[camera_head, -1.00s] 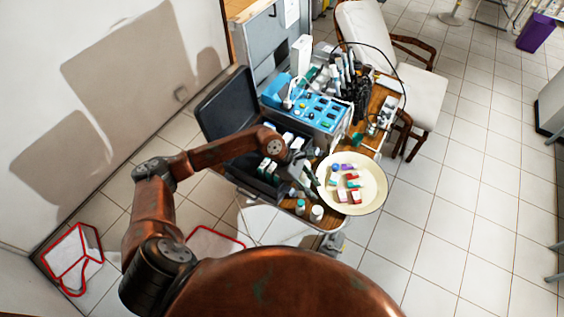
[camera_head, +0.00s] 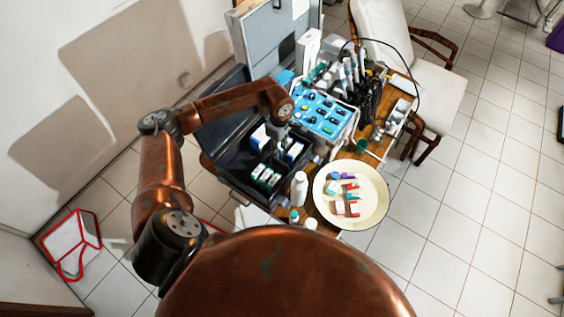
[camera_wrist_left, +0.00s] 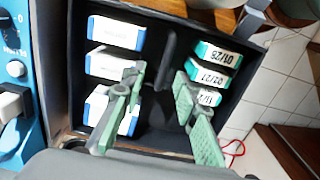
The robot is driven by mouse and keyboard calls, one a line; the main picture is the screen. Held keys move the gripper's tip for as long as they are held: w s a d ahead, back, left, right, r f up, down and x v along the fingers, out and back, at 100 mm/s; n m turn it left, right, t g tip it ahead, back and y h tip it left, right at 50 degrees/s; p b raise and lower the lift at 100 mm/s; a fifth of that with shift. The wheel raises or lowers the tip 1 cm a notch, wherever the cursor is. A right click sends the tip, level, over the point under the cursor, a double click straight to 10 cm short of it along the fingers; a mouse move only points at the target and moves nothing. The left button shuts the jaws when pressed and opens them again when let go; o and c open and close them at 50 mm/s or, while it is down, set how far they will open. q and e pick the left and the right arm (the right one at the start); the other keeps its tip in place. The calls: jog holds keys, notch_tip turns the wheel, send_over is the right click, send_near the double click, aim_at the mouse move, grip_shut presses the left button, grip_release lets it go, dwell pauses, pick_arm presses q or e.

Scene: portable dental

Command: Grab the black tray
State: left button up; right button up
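The black tray (camera_head: 233,171), an open dark case with its lid tipped back, stands on the wooden table and holds small white, blue and green boxes. It fills much of the left wrist view (camera_wrist_left: 158,25), with blue-white boxes (camera_wrist_left: 116,33) on one side and green-white boxes (camera_wrist_left: 214,55) on the other. My left gripper (camera_head: 277,140) is above the tray's far right part. In the left wrist view its green fingers (camera_wrist_left: 162,112) are spread apart with nothing between them. I cannot tell whether they touch the tray or boxes. My right gripper is not in view.
A blue instrument case (camera_head: 325,112) stands right behind the tray. A cream round plate (camera_head: 322,208) with small boxes and a white bottle (camera_head: 299,188) are in front and to the right. A white chair (camera_head: 435,90) stands behind the table.

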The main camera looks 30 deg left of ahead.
pick_arm(q)
jog(key=shift+s+f, duration=0.2)
jog(key=shift+f, duration=0.3)
jog(key=shift+s+a+f+p, duration=0.15)
jog(key=shift+f+p, duration=0.25)
jog(key=shift+f, duration=0.55)
notch_tip(320, 180, down, 4)
jog(key=shift+s+a+r+p, duration=0.15)
jog(key=shift+r+p, duration=0.1)
jog(key=shift+p, duration=0.15)
jog(key=shift+f, duration=0.25)
grip_shut()
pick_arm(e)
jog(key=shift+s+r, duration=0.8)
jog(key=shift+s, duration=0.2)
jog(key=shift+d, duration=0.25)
